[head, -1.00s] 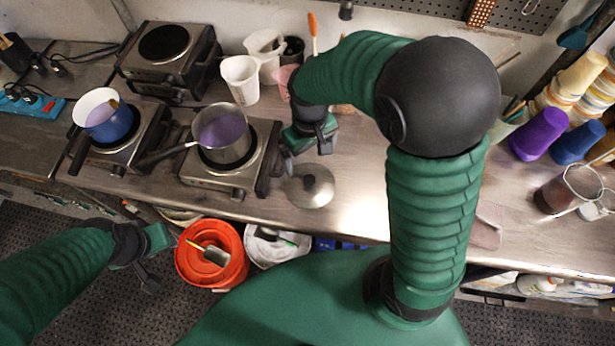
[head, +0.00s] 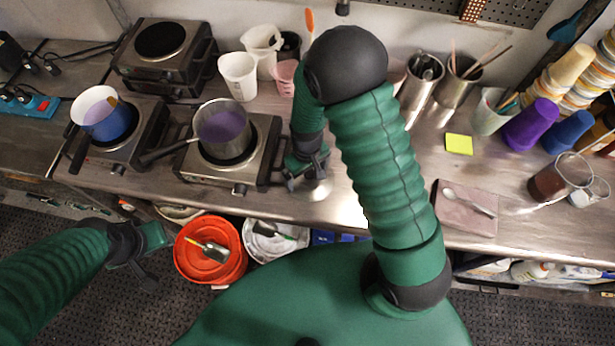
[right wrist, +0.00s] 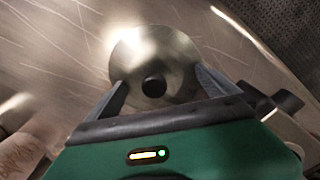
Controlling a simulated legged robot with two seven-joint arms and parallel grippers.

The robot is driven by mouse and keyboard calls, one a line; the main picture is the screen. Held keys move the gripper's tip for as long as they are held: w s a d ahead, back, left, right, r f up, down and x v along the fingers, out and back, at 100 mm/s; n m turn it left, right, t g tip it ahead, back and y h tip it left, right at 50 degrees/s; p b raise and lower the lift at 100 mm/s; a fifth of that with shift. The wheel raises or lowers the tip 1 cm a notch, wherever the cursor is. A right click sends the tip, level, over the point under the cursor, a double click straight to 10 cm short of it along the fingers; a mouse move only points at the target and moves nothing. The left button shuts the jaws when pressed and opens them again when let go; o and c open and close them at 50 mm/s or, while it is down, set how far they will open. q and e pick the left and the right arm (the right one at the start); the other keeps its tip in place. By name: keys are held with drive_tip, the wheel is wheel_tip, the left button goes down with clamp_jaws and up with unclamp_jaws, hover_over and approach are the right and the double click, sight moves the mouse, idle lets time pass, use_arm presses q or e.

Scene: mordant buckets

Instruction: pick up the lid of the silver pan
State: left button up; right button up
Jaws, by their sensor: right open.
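The silver pan (head: 222,143) holds purple liquid and sits on the right-hand front hot plate, its dark handle pointing left. Its round metal lid (head: 318,191) lies on the bench to the right of that hot plate, mostly hidden by my right gripper (head: 306,181). In the right wrist view the lid (right wrist: 180,55) shows its dark knob (right wrist: 154,86) between the fingers of my right gripper (right wrist: 161,88). That gripper is open, with a finger on each side of the knob; contact cannot be told. My left gripper (head: 156,259) is open and empty, low at the left.
A blue pot (head: 108,122) stands on the left hot plate. White cups (head: 239,76) and a pink cup (head: 284,77) stand behind the lid. An orange bucket (head: 211,266) is below the bench edge. A spoon rests on a pinkish board (head: 463,216) at the right.

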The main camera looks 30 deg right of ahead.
drive_tip(key=shift+c, duration=2.3)
drive_tip(key=shift+s+d, duration=0.2)
drive_tip(key=shift+d, duration=0.45)
drive_tip(key=c, duration=0.7)
drive_tip(key=shift+s+a+f, duration=0.1)
drive_tip(key=c, duration=0.5)
drive_tip(key=shift+a, duration=0.25)
clamp_jaws()
use_arm(q)
drive_tip(key=shift+s+d+r, duration=0.1)
drive_tip(key=shift+s+d, duration=0.15)
drive_tip(key=shift+d, duration=0.1)
drive_tip(key=shift+d, duration=0.15)
use_arm(e)
drive_tip(key=shift+s+d, duration=0.1)
drive_tip(key=shift+d, duration=0.05)
